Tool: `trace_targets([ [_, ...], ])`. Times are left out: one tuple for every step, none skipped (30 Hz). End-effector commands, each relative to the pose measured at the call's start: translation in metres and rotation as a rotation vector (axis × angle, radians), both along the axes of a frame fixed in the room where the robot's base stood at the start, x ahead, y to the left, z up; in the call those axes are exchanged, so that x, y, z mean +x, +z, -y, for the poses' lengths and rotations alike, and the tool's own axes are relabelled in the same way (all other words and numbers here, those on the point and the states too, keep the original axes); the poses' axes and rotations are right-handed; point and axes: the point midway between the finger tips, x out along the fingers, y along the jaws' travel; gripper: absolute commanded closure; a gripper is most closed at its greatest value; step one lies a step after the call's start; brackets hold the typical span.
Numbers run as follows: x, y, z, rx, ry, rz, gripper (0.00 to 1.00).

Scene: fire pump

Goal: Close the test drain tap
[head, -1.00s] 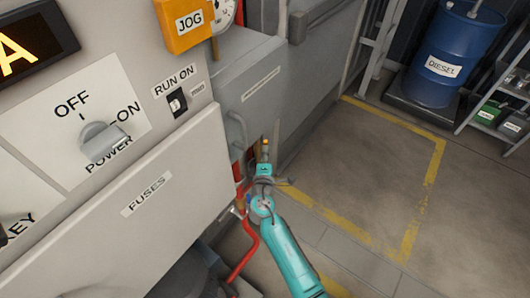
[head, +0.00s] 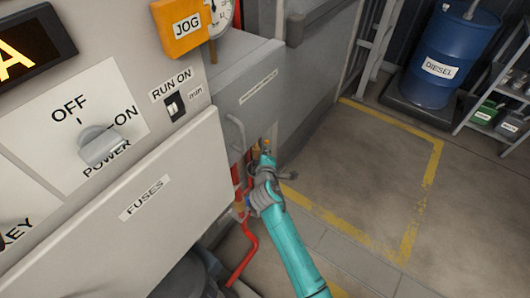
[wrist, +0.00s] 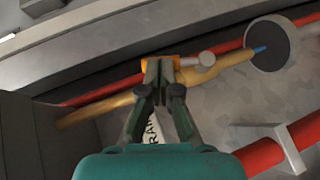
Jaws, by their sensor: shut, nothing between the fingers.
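A brass pipe (wrist: 110,103) runs diagonally across the wrist view. A white label (wrist: 153,132), partly hidden behind the fingers, shows part of the word "DRAIN". In the head view my gripper (head: 265,158) is beside the grey cabinet, and the tap is mostly hidden.
A dark round opening (wrist: 268,45) lies at the pipe's blue-tipped end. A red pipe (wrist: 262,155) with a grey bracket is at lower right. The control panel's fuses cover (head: 130,205) stands left of my arm. The floor (head: 350,170) to the right is clear, beyond it a diesel drum (head: 450,60).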

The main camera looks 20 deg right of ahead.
Motion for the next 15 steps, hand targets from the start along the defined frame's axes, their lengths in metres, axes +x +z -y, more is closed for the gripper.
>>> trace_targets([
  [0.002,0.002,0.002,0.022,-0.002,-0.012,1.00],
  [0.002,0.002,0.003,0.036,-0.002,-0.023,1.00],
  [0.003,0.002,0.004,0.056,-0.002,-0.037,1.00],
  [0.004,0.003,0.005,0.070,-0.001,-0.047,1.00],
  [0.005,0.003,0.006,0.085,-0.002,-0.058,1.00],
  [0.006,0.003,0.008,0.107,-0.001,-0.074,1.00],
  [0.006,0.003,0.009,0.123,-0.002,-0.086,1.00],
  [0.007,0.003,0.010,0.139,-0.002,-0.098,1.00],
  [0.008,0.003,0.011,0.162,-0.002,-0.115,1.00],
  [0.009,0.003,0.012,0.181,-0.001,-0.127,1.00],
  [0.010,0.003,0.013,0.199,-0.002,-0.141,1.00],
  [0.011,0.003,0.015,0.225,-0.002,-0.160,1.00],
  [0.012,0.003,0.016,0.244,-0.001,-0.174,1.00],
  [0.013,0.003,0.017,0.267,-0.002,-0.191,1.00],
  [0.015,0.003,0.020,0.295,-0.002,-0.212,1.00],
])
